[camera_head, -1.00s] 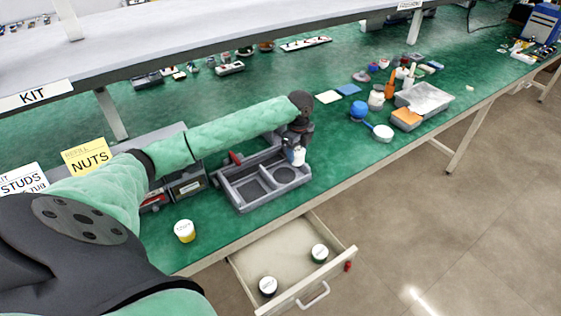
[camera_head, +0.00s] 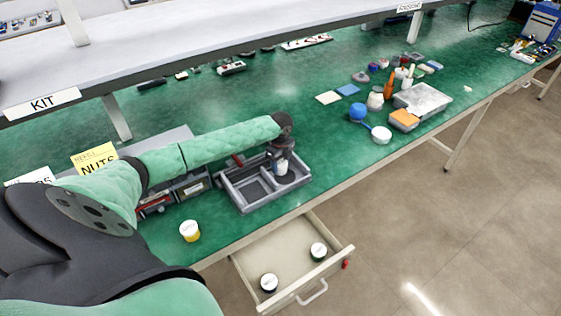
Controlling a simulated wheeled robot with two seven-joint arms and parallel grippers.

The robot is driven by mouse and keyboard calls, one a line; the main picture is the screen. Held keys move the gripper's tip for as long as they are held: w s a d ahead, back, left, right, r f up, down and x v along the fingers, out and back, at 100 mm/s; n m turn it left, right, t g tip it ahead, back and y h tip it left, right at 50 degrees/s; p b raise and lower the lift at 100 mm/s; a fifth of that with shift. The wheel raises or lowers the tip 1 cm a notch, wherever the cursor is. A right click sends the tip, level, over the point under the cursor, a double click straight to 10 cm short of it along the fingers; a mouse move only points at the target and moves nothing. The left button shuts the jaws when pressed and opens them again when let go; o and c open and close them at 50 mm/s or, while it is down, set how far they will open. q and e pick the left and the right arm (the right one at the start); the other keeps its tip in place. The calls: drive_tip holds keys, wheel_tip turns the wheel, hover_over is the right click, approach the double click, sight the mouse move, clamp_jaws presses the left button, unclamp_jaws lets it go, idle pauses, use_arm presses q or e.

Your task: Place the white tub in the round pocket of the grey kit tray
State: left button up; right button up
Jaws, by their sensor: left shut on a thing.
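My left gripper (camera_head: 281,158) points down over the right part of the grey kit tray (camera_head: 248,207), shut on the white tub (camera_head: 281,168), which shows as a small pale patch below the fingers. The tub is at the tray's round pocket, which the gripper and tub mostly cover. I cannot tell whether the tub touches the pocket floor. The tray's square compartment to the left looks empty. My right gripper is not in view.
An open drawer (camera_head: 292,254) below the bench edge holds two white-lidded jars. A NUTS card (camera_head: 95,157) stands at the left. A shelf (camera_head: 200,40) overhangs the bench. A grey bin (camera_head: 421,100) and small items sit at the right.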

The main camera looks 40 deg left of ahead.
sight(281, 162)
use_arm(q)
drive_tip(key=shift+f, duration=0.1)
drive_tip(key=o, duration=1)
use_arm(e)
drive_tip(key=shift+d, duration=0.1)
use_arm(q)
drive_tip(key=shift+r, duration=0.25)
wheel_tip(281, 162, up, 12)
drive_tip(key=b, duration=0.4)
drive_tip(key=shift+f, duration=0.15)
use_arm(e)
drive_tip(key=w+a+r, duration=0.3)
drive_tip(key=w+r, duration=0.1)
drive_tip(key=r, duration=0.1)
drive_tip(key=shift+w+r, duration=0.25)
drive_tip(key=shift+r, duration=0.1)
